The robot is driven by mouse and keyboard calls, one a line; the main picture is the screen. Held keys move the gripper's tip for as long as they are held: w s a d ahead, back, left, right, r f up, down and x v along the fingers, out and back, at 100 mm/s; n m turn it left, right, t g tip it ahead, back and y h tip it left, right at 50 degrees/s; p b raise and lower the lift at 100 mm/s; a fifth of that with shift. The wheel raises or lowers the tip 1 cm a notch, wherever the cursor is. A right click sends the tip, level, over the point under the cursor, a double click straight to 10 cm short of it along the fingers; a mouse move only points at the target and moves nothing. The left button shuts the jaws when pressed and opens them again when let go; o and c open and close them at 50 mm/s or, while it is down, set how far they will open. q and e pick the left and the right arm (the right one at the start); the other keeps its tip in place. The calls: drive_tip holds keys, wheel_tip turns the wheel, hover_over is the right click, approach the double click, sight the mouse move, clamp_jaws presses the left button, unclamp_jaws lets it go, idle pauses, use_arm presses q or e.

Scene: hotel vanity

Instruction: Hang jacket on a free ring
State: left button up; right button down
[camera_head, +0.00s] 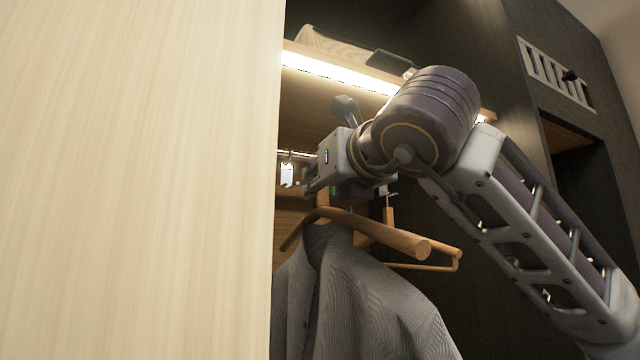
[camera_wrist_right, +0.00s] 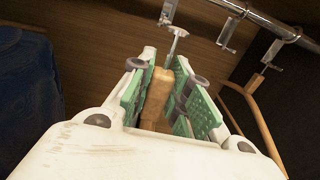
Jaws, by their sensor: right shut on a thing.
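The grey jacket (camera_head: 370,300) hangs on a wooden hanger (camera_head: 380,233) in the wardrobe in the head view. My right gripper (camera_head: 313,182) is above the hanger's middle. In the right wrist view its green-padded fingers (camera_wrist_right: 165,98) are shut on the hanger's wooden neck (camera_wrist_right: 157,97). A metal pin with a T-shaped top (camera_wrist_right: 177,42) rises from the neck, apart from the rail (camera_wrist_right: 268,22). Metal rings or holders hang from the rail; one (camera_wrist_right: 229,32) has nothing visible on it. Another (camera_wrist_right: 272,53) is by a second wooden hanger (camera_wrist_right: 252,105). My left gripper is out of view.
A pale wood panel (camera_head: 135,180) fills the left of the head view and hides part of the wardrobe. A lit shelf (camera_head: 335,70) lies above my gripper. A dark blue cloth (camera_wrist_right: 28,95) is at the left in the wrist view.

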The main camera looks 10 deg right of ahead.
sight(331, 219)
drive_tip(key=shift+s, duration=0.15)
drive_tip(key=shift+s+d+b, duration=0.2)
drive_tip(key=shift+s+b, duration=0.1)
drive_tip(key=shift+s, duration=0.15)
drive_tip(key=shift+s+d, duration=0.1)
drive_tip(key=shift+s, duration=0.25)
drive_tip(key=shift+s+d+b, duration=0.15)
drive_tip(key=shift+s+b, duration=0.15)
drive_tip(key=shift+b, duration=0.05)
drive_tip(key=shift+s+d, duration=0.1)
drive_tip(key=shift+s, duration=0.25)
drive_tip(key=shift+b+v, duration=0.6)
drive_tip(key=shift+v, duration=0.45)
drive_tip(key=shift+s+d, duration=0.1)
drive_tip(key=shift+s, duration=0.25)
drive_tip(key=shift+s, duration=0.25)
